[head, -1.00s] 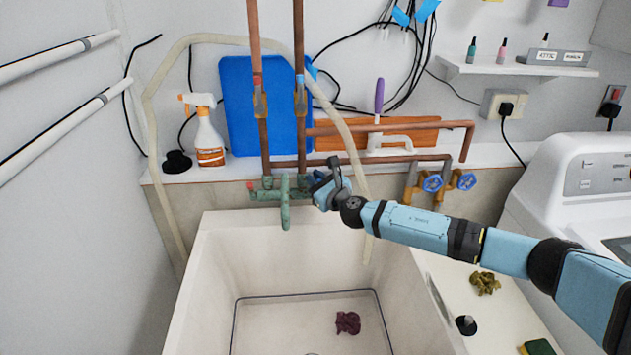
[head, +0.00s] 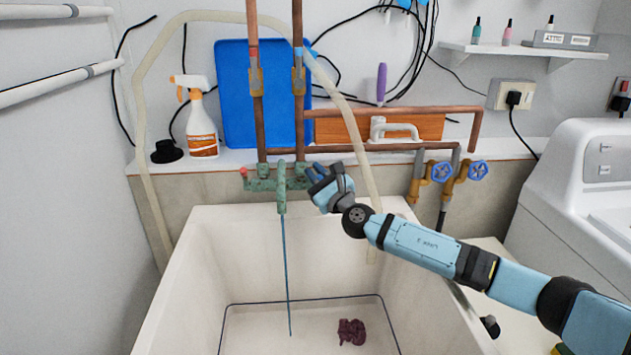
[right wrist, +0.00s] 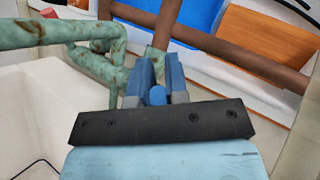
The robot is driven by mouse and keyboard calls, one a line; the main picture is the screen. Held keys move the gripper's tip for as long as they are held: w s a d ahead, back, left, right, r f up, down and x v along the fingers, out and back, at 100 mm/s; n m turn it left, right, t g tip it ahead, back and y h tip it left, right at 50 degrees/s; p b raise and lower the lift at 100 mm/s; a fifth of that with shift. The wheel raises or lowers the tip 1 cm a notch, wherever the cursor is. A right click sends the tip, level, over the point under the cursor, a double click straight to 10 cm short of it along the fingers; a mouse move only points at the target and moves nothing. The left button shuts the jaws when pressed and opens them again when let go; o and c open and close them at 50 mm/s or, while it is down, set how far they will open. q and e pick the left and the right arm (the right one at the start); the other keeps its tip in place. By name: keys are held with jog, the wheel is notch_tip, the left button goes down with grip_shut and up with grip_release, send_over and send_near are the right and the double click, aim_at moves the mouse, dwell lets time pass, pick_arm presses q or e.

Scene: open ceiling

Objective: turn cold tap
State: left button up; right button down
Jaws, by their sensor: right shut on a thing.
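The corroded green tap (head: 264,184) is mounted on the wall above the back rim of the sink, with a red-tipped handle (head: 243,172) at its left end. Its spout (head: 282,195) points out over the sink, and a thin blue stream of water (head: 288,270) runs from it into the basin. My right gripper (head: 316,176) is shut on the cold tap handle at the right end, which its jaws mostly hide. In the right wrist view, the blue fingers (right wrist: 158,84) close against the green tap end. My left gripper is not in view.
The white sink (head: 195,275) holds a dark red cloth (head: 351,331). Copper pipes (head: 257,120) rise just behind the tap, and a pale hose (head: 355,120) passes close to my gripper. Two blue-wheel valves (head: 442,172) sit to the right. A spray bottle (head: 202,130) stands at left.

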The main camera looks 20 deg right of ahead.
jog(key=c, duration=1.1)
grip_release()
jog(key=shift+v, duration=3.75)
